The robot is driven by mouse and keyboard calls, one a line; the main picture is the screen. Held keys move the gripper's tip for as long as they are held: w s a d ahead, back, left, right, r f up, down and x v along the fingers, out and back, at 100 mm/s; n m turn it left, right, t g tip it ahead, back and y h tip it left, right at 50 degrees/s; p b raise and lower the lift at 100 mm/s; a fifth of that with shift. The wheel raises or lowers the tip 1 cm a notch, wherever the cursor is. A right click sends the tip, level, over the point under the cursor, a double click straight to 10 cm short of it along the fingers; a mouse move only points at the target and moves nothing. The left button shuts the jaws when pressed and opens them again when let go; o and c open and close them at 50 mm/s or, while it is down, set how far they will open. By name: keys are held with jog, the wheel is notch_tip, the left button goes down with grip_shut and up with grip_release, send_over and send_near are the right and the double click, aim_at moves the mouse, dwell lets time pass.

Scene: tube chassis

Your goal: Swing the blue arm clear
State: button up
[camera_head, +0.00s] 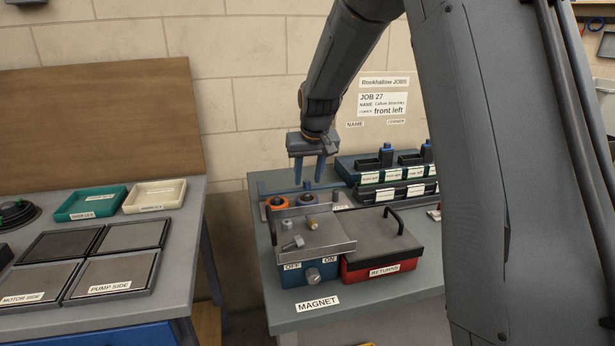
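A thin blue bar (275,190), which looks like the blue arm, runs across the back left of the right-hand bench, above a row of round fittings. My gripper (309,182) points down over this bar from above. Its two fingers are apart, with a gap between them. A small blue upright piece shows at the bar, between or just behind the fingertips. I cannot tell whether the fingertips touch the bar. The bar's right end is hard to make out.
In front stand the blue MAGNET box (293,273) with small metal parts on its grey top, and the red RETURNS box (382,271). An orange ring (276,202) sits left of my gripper. Labelled dark blocks (370,165) stand to the right. My arm hides the bench's right side.

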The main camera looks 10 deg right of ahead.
jog(key=shift+w+f, duration=0.2)
jog(key=shift+f, duration=0.25)
grip_shut()
jog(key=shift+w, duration=0.1)
